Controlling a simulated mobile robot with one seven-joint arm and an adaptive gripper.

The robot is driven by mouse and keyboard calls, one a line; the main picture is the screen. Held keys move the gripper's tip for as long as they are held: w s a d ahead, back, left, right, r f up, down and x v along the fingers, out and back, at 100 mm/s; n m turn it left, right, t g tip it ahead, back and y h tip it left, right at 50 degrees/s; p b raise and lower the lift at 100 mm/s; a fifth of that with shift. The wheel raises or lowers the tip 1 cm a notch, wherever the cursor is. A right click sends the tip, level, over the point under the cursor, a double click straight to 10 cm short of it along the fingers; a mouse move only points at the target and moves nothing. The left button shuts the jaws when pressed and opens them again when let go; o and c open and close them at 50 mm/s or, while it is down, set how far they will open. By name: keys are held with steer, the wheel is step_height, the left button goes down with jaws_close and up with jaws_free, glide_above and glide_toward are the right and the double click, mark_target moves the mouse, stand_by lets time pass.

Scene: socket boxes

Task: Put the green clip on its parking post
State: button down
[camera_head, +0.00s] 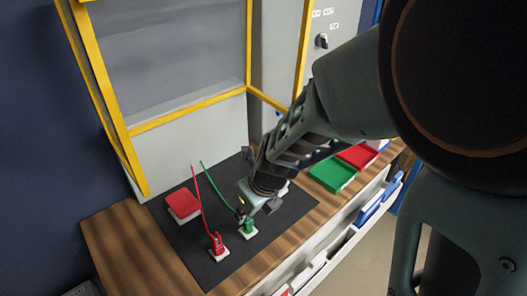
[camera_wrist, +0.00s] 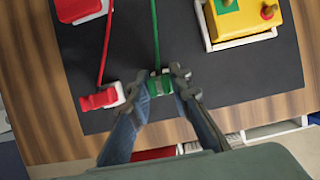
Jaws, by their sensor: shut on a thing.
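The green clip (camera_head: 249,226) stands on the black mat near the red clip, above a small white base. Its green cable runs up and to the left. In the wrist view the green clip (camera_wrist: 159,84) sits between the two fingertips of my gripper (camera_wrist: 162,82), which is shut on it. In the head view my gripper (camera_head: 248,208) reaches down over the clip and hides part of it. I cannot tell whether the clip is seated on a parking post or just above it. The red clip (camera_head: 218,244) is on its own white base; it also shows in the wrist view (camera_wrist: 98,100).
A red box (camera_head: 183,203) lies on the black mat (camera_head: 180,240) at the left. Green (camera_head: 332,175) and red (camera_head: 358,156) trays are further right. A yellow frame (camera_head: 190,109) rises behind.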

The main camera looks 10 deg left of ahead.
steer(key=shift+f, duration=0.45)
steer(key=shift+f, duration=0.35)
steer(key=shift+f, duration=0.15)
steer(key=c, duration=1.7)
jaws_free()
steer(key=shift+v, duration=3.85)
steer(key=shift+w+a, duration=0.1)
steer(key=shift+a, duration=0.05)
